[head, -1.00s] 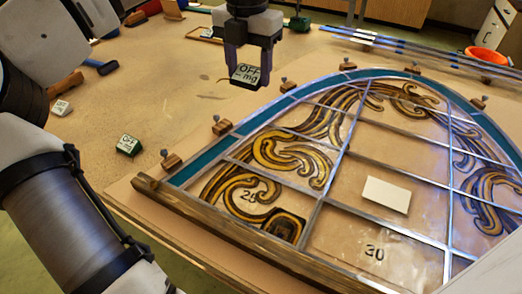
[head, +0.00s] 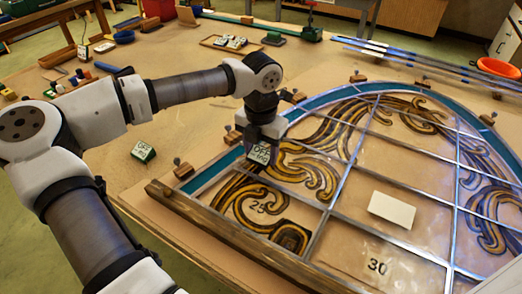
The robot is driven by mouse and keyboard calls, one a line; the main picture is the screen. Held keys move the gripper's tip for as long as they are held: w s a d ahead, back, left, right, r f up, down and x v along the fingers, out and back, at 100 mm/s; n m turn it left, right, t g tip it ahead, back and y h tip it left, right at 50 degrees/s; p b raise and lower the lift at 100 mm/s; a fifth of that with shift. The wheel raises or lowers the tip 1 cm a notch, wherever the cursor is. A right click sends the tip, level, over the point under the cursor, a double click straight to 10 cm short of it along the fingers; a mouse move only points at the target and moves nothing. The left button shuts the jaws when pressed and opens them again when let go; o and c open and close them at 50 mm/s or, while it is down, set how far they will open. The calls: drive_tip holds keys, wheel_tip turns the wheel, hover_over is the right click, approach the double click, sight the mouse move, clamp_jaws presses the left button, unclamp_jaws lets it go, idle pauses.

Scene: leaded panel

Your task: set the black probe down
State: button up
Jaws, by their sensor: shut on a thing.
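The black probe (head: 259,153), a small dark block whose pale face reads "OFF" and "mg", is in my gripper (head: 262,142). The gripper points down and its jaws are shut on the probe, which is partly hidden by them. Both are over the left side of the leaded panel (head: 338,192), at the dark-and-amber scroll glass above the pane marked 25. I cannot tell whether the probe touches the glass.
A white card (head: 391,209) lies on the panel. Wooden blocks with pins (head: 183,169) line its teal border. A green labelled block (head: 143,151) sits on the bench to the left. Wooden trays and tools lie farther back. An orange bowl (head: 498,67) is at the far right.

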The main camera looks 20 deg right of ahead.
sight(261, 154)
drive_tip(key=shift+f, duration=0.65)
drive_tip(key=shift+f, duration=0.15)
drive_tip(key=o, duration=1)
drive_tip(key=shift+c, duration=0.2)
wheel_tip(261, 154, up, 12)
drive_tip(key=b, duration=0.2)
drive_tip(key=shift+r+b, duration=0.2)
drive_tip(key=shift+b, duration=0.2)
